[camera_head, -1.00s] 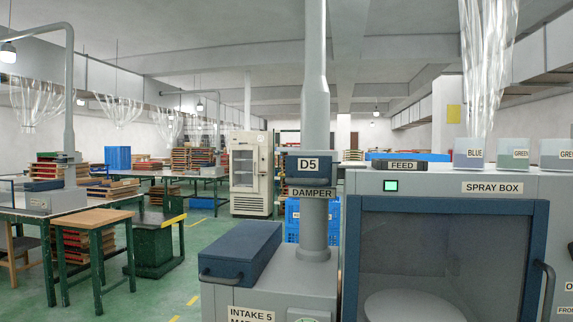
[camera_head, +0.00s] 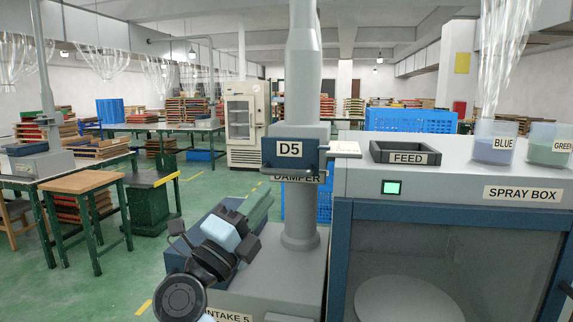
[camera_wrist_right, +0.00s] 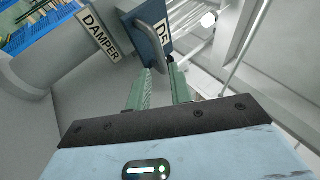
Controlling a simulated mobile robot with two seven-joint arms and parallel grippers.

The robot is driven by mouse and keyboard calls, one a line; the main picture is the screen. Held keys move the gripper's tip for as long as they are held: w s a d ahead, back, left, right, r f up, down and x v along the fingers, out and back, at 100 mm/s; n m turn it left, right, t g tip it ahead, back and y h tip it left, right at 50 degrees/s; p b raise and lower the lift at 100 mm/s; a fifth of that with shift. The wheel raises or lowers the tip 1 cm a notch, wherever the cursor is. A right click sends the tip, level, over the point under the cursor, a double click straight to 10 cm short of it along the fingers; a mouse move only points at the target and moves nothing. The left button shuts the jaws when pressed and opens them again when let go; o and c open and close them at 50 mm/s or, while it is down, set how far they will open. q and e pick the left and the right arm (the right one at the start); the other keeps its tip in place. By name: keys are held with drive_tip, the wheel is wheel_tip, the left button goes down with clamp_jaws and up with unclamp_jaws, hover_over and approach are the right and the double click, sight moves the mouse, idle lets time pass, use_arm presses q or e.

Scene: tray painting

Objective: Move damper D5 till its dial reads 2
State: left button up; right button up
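My right gripper (camera_head: 262,202) is below and left of the box in the head view. In the right wrist view, its green fingers (camera_wrist_right: 163,76) are apart and empty, pointing at the handle (camera_wrist_right: 151,42), which is just beyond the tips. My left gripper is out of view.
The grey spray box (camera_head: 450,180) stands right of the duct, with a FEED tray (camera_head: 405,153) and blue and green cups (camera_head: 495,142) on top. A dark blue lidded box (camera_head: 180,262) is behind my right arm. Tables and a white cabinet (camera_head: 243,125) stand farther back.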

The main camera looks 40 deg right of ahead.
sight(284, 173)
drive_tip(key=p+x, duration=0.1)
drive_tip(key=x, duration=0.5)
drive_tip(key=shift+r, duration=0.2)
drive_tip(key=shift+w+d+r+p, duration=0.1)
drive_tip(key=shift+d+r+p, duration=0.25)
drive_tip(key=shift+d, duration=0.35)
drive_tip(key=shift+c, duration=0.2)
drive_tip(key=shift+f, duration=0.1)
clamp_jaws()
